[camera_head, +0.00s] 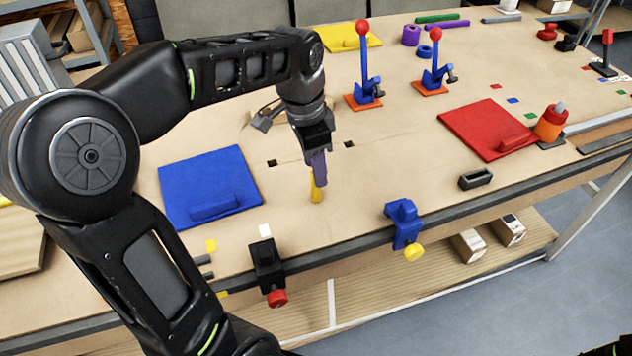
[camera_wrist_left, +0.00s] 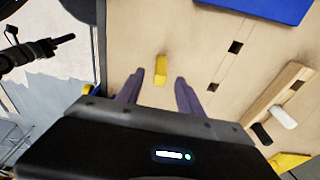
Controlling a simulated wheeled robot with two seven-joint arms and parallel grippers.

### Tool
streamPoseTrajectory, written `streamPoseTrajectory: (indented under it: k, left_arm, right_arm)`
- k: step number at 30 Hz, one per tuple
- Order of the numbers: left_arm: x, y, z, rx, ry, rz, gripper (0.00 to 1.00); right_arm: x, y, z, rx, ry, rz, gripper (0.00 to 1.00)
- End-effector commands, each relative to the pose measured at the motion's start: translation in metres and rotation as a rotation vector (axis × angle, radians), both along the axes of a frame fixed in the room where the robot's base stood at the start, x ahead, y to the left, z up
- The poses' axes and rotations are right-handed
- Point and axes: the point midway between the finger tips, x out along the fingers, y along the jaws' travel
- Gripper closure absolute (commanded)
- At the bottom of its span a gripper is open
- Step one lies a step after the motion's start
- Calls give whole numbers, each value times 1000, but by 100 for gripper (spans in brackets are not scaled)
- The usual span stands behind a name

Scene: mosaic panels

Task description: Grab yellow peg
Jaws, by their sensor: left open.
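The yellow peg (camera_head: 316,190) stands on the wooden bench top, to the right of the blue panel and near the front edge. My left gripper (camera_head: 319,178) is over it, pointing down. In the left wrist view the yellow peg (camera_wrist_left: 161,70) shows just beyond the fingertips, between the lines of the two fingers. My left gripper (camera_wrist_left: 158,80) is open there, with a gap on both sides of the peg. The fingers partly hide the peg's top in the head view. My right gripper is not clearly seen.
A blue panel (camera_head: 205,178) lies to the left and a red panel (camera_head: 475,120) to the right. A black clamp (camera_head: 266,262) and a blue clamp (camera_head: 403,222) sit on the front edge. Blue toggle clamps with red knobs (camera_head: 362,28) stand behind. Bench around the peg is mostly clear.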

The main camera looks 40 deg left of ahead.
Motion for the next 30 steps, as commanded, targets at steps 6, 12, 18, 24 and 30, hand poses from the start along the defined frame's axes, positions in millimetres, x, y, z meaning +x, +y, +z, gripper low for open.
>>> streamPoseTrajectory:
  k: [6,12,18,24,30]
  left_arm:
    - [2,-2,-22,-1,1,0,56]
    - [2,-2,-23,0,0,0,56]
    - [2,-2,-23,-1,-1,0,56]
    - [2,-1,-22,0,-1,0,57]
    - [2,-1,-22,0,-1,0,74]
  right_arm:
    - [-1,0,4,-2,2,-1,64]
    - [-1,0,4,-2,2,-1,64]
    - [-1,0,4,-1,1,-1,64]
    - [0,0,4,-1,1,-1,64]
    - [0,0,4,-1,1,-1,64]
